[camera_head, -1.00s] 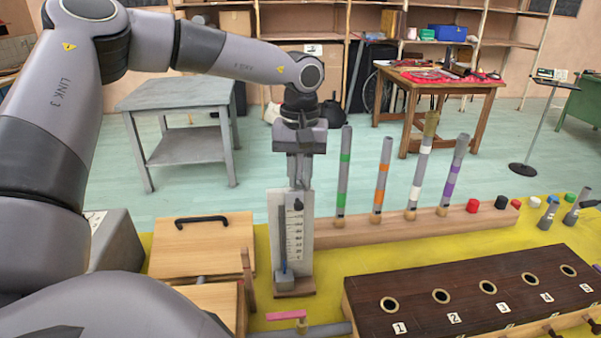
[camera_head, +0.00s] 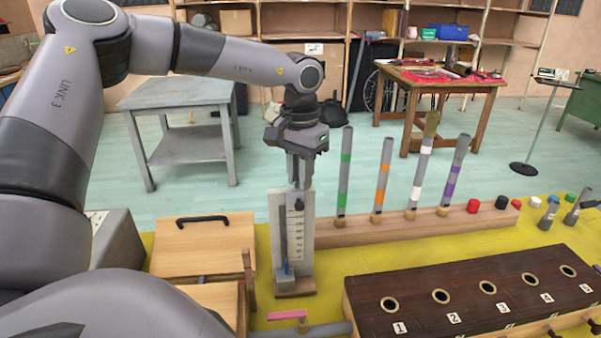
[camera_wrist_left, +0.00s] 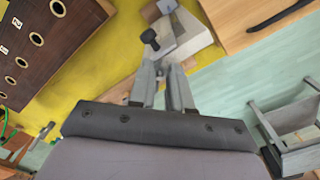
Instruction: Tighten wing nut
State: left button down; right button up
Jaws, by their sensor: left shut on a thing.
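A narrow upright stand (camera_head: 308,232) with a white scale, a grey block (camera_head: 285,280) low on its front and a black knob (camera_head: 298,204) near its top stands on the yellow cloth. My left gripper (camera_head: 299,184) points straight down at the top of the stand, its fingers close together. In the left wrist view, the gripper (camera_wrist_left: 163,72) has its fingertips around a small part at the stand's top, taken to be the wing nut, mostly hidden between them. The black knob (camera_wrist_left: 150,38) lies just beyond the fingertips. My right gripper is not in view.
A wooden box with a black handle (camera_head: 202,219) stands left of the stand. A wooden rail (camera_head: 400,227) with several banded upright tubes runs to the right. A dark board with numbered holes (camera_head: 470,287) lies in front. A pink strip (camera_head: 287,315) is near the front edge.

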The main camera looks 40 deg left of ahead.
pick_arm(q)
jog(key=shift+w+r, duration=0.1)
jog(key=m, duration=0.2)
jog(key=shift+m, duration=0.4)
jog(key=shift+d+m+p, duration=0.15)
jog(key=shift+m+p, duration=0.25)
jog(key=shift+p, duration=0.2)
jog(key=shift+m, duration=0.3)
jog(key=c, duration=1)
grip_release()
